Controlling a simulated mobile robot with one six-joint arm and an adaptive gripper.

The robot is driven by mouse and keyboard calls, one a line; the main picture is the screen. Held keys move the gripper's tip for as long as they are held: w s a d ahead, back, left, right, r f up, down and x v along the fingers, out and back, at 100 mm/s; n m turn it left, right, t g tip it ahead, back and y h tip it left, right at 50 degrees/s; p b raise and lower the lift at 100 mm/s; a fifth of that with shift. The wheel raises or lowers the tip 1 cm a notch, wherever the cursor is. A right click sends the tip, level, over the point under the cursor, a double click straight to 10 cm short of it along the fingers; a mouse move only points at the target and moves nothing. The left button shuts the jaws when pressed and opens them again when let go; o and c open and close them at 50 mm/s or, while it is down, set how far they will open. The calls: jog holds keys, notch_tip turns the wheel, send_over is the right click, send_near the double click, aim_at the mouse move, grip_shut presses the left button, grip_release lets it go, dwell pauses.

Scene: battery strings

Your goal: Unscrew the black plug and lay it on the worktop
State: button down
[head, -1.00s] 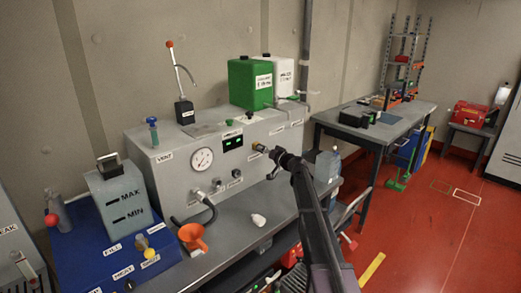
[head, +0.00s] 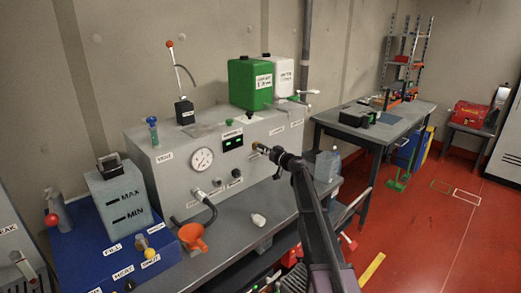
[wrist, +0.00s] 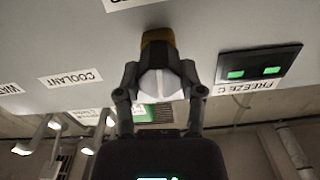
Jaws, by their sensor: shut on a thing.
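My gripper (head: 268,151) is at the right part of the grey panel front, at a brass-coloured fitting (wrist: 157,37). In the wrist view my gripper (wrist: 160,85) has its two dark fingers closed on the sides of a short plug (wrist: 160,84) standing out from that fitting. The plug's face looks pale grey there, and the dark fingers cover its sides, so its black colour is hard to make out. It is in line with the fitting and seems to touch it; whether the thread is still engaged cannot be told. In the head view the gripper hides the plug.
The grey worktop (head: 240,232) below the panel has bare room. A small white object (head: 258,219) and an orange funnel (head: 192,236) are on it. A gauge (head: 202,160) and black knobs are on the panel to the left. Green (head: 250,84) and white jugs stand on top.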

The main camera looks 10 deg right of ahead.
jog(key=shift+n, duration=0.5)
jog(key=n, duration=0.5)
dwell(0.3)
jog(key=shift+n, duration=0.4)
jog(key=n, duration=0.5)
jog(key=shift+s, duration=0.1)
dwell(0.4)
jog(key=shift+c, duration=0.6)
grip_release()
